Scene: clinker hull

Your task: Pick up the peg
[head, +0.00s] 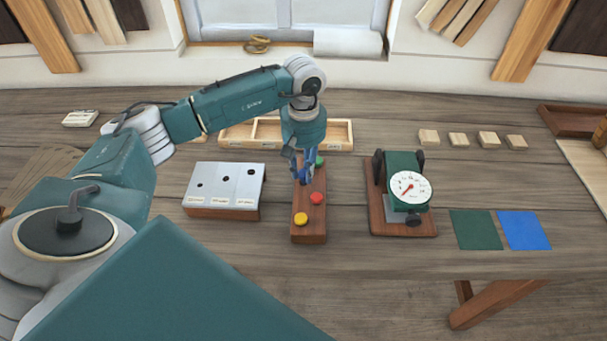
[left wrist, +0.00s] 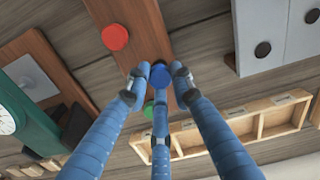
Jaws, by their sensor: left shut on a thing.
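A wooden block (head: 309,228) in the middle of the bench carries round-topped pegs. A yellow peg (head: 301,219) is at its near end, a red peg (head: 317,198) behind it, and a green peg (head: 319,161) at the far end. My left gripper (head: 302,174) points down over the block, its blue fingers shut on a blue peg (left wrist: 160,78). In the left wrist view the fingertips close around the blue peg's head; the red peg (left wrist: 115,37) and partly hidden green peg (left wrist: 149,107) are beside. I cannot tell whether the blue peg is clear of its hole. My right gripper is not in view.
A metal-topped block with holes (head: 228,185) stands left of the peg block. A dial gauge on a wooden base (head: 404,226) stands right. A compartmented wooden tray (head: 340,135) lies behind. Small wooden blocks (head: 459,139) and green (head: 477,230) and blue (head: 524,230) squares lie farther right.

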